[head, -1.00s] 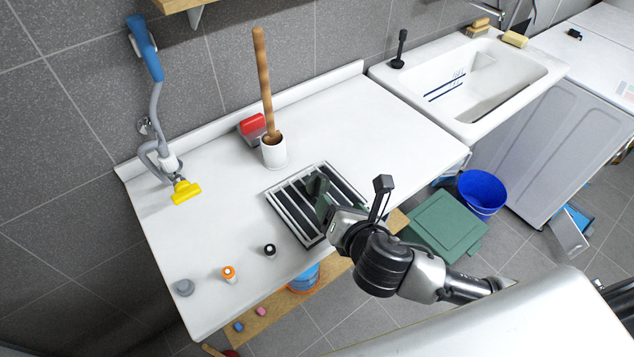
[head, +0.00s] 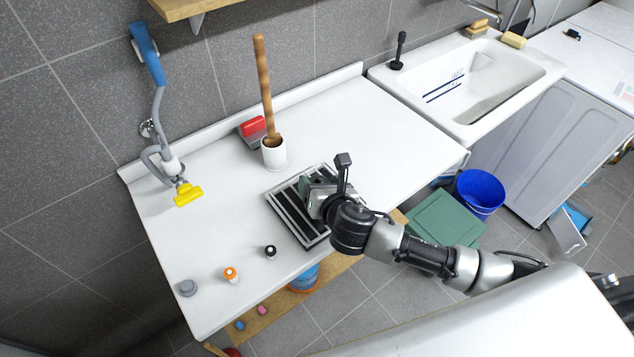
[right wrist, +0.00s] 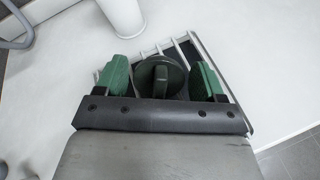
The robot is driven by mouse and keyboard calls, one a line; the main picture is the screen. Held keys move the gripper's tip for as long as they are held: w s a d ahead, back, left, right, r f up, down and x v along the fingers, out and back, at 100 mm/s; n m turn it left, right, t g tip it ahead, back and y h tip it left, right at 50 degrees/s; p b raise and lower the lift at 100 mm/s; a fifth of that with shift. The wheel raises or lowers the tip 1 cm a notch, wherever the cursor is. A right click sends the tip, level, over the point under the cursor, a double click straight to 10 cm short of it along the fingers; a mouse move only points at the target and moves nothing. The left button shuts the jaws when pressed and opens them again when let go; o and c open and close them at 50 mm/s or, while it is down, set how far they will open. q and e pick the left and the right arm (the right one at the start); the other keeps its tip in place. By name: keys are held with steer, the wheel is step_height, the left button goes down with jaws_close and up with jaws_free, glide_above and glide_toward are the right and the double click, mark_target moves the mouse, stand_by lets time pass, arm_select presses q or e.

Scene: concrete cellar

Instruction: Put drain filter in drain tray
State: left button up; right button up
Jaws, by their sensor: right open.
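The drain tray (head: 290,212) is a dark rectangular tray with pale metal slats, lying on the white counter. Its slats and rim also show in the right wrist view (right wrist: 196,46). The drain filter (right wrist: 147,72) is a dark green disc with an upright grip, over the tray's slats; I cannot tell whether it rests on them. My right gripper (right wrist: 160,80) is open, with one green finger on each side of the filter, apart from it. In the head view my right gripper (head: 312,192) hides most of the filter. My left gripper is not in view.
A sink (head: 470,85) is at the right. The counter's middle left is clear.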

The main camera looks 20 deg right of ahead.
steer(key=shift+w+f, duration=0.15)
steer(key=shift+w, duration=0.25)
steer(key=c, duration=0.8)
